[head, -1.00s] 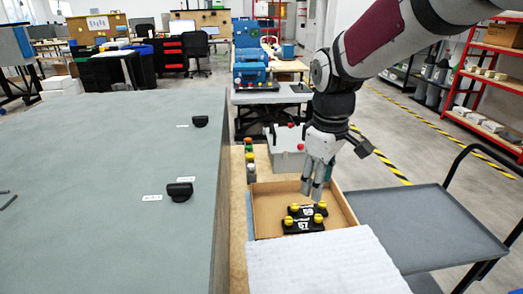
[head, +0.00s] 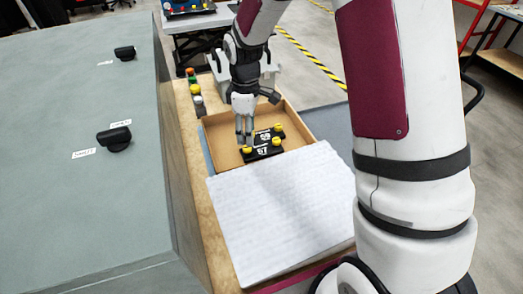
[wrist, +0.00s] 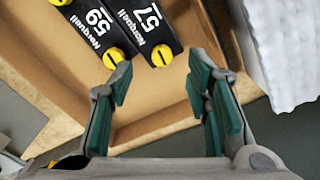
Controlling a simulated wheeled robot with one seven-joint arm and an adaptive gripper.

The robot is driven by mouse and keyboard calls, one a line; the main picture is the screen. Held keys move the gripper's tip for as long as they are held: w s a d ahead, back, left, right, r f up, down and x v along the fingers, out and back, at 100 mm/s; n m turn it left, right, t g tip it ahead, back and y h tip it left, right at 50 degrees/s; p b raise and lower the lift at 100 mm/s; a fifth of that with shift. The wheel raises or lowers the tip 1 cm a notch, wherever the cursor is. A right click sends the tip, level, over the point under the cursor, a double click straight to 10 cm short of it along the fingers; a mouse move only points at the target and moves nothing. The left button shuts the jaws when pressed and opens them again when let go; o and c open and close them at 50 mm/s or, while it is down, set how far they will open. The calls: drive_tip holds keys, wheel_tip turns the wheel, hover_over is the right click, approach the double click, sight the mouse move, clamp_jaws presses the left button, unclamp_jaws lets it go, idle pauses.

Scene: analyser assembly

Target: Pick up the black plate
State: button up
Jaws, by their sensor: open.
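Two black plates lie side by side in a shallow cardboard box (head: 225,157). Each carries white lettering and yellow knobs. The plate marked 57 (head: 262,152) is nearer the head camera, and the plate marked 59 (head: 263,136) lies just behind it. In the wrist view, the plate marked 57 (wrist: 146,20) and the plate marked 59 (wrist: 92,22) are at the top, cut off by the edge. My gripper (head: 244,142) points down at the left end of the plates. In the wrist view my gripper (wrist: 160,95) is open and empty, with green pads apart.
A white textured sheet (head: 280,210) covers the area in front of the box. A large grey-green surface (head: 70,180) with two black handles fills the left side.

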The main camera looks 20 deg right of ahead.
sight(259, 151)
drive_tip(key=shift+a+f, duration=0.15)
drive_tip(key=shift+f, duration=1.35)
drive_tip(key=shift+a+f, duration=0.15)
drive_tip(key=shift+f, duration=1.35)
drive_tip(key=shift+c, duration=0.3)
clamp_jaws()
